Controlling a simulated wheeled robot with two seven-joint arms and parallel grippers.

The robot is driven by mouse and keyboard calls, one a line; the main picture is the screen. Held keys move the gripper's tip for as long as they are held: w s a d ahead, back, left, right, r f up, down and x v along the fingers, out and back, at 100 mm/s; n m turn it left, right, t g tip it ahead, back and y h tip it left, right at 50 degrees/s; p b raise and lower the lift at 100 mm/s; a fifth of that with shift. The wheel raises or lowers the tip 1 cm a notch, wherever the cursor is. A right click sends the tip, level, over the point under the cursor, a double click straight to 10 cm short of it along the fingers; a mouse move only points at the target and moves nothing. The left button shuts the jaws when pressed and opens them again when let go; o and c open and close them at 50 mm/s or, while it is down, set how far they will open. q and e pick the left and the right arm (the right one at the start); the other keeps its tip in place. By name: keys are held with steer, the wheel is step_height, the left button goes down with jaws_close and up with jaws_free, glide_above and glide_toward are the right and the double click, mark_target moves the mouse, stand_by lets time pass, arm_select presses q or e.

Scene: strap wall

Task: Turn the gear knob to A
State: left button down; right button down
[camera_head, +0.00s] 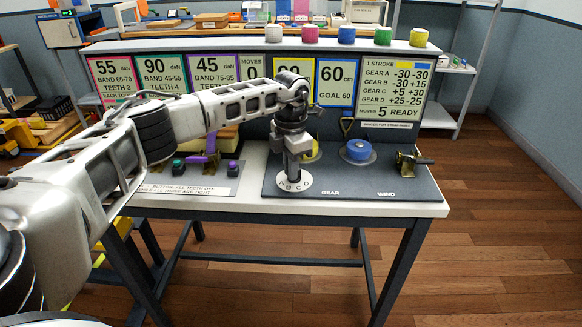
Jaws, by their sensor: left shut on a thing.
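The white gear dial plate (294,186), lettered A B C D along its front edge, lies on the dark panel of the table. My left gripper (294,172) points straight down over the middle of this plate and is shut on the gear knob. The knob itself is hidden by the gripper, so its pointing direction cannot be told. The label GEAR is printed to the right of the plate. My right gripper does not show.
A blue wind drum (357,151) and a brass crank (410,161) stand right of the plate. A yellow round part shows partly behind my gripper. A purple lever (211,145) and coloured buttons stand at the left. Sign boards (395,88) rise behind; the front table edge is clear.

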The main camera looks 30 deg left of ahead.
arm_select(q)
steer(key=shift+r, duration=0.1)
steer(key=c, duration=1.5)
jaws_free()
step_height(320, 180, up, 16)
steer(key=shift+b, duration=0.45)
